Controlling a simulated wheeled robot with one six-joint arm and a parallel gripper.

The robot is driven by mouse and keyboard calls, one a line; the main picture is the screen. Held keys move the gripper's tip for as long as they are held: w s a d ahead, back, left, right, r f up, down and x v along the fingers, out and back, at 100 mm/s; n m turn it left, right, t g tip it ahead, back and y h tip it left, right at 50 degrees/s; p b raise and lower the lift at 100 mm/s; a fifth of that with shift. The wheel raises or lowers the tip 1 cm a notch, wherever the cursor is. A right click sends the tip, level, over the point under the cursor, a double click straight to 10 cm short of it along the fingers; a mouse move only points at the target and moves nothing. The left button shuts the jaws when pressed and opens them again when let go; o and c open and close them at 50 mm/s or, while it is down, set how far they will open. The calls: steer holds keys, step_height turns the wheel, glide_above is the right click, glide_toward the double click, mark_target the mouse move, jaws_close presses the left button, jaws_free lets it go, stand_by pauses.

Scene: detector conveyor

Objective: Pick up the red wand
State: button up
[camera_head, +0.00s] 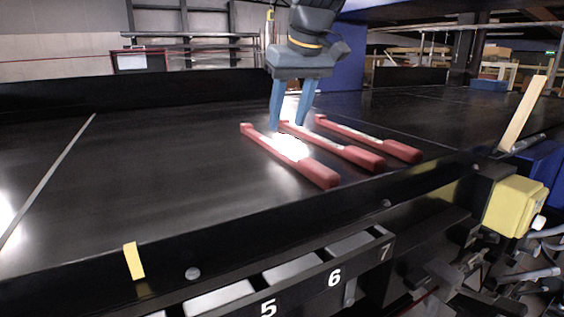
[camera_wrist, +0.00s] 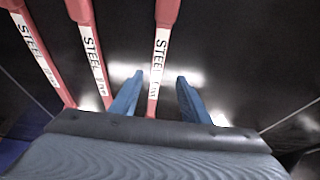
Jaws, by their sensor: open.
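Three red wands with thick handles and white labels lie side by side on the black conveyor belt (camera_head: 170,150). They are the left wand (camera_head: 318,174), the middle wand (camera_head: 362,158) and the right wand (camera_head: 402,151) in the head view, handles toward the near edge. My gripper (camera_head: 288,124) is open, with blue fingers pointing down over the thin ends of the wands. In the wrist view, one wand (camera_wrist: 159,65) runs between the open fingers (camera_wrist: 159,78). The other two (camera_wrist: 92,50) (camera_wrist: 38,50) lie to its left. The labels read "STEEL". I cannot tell the fingertips' exact height.
A black rail with numbered bins (camera_head: 330,270) runs along the belt's near side. A yellow box (camera_head: 515,205) and an upright wooden strip (camera_head: 522,113) stand at the right. The belt left of the wands is clear.

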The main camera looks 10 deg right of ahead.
mark_target(283, 151)
steer(key=shift+s+d+p+x, duration=0.15)
steer(key=shift+p+x, duration=0.5)
steer(key=shift+x, duration=1.25)
steer(key=shift+s+d+p+x, duration=0.15)
steer(key=shift+p+x, duration=0.45)
steer(key=shift+x, duration=1.35)
steer(key=shift+f, duration=0.15)
jaws_close()
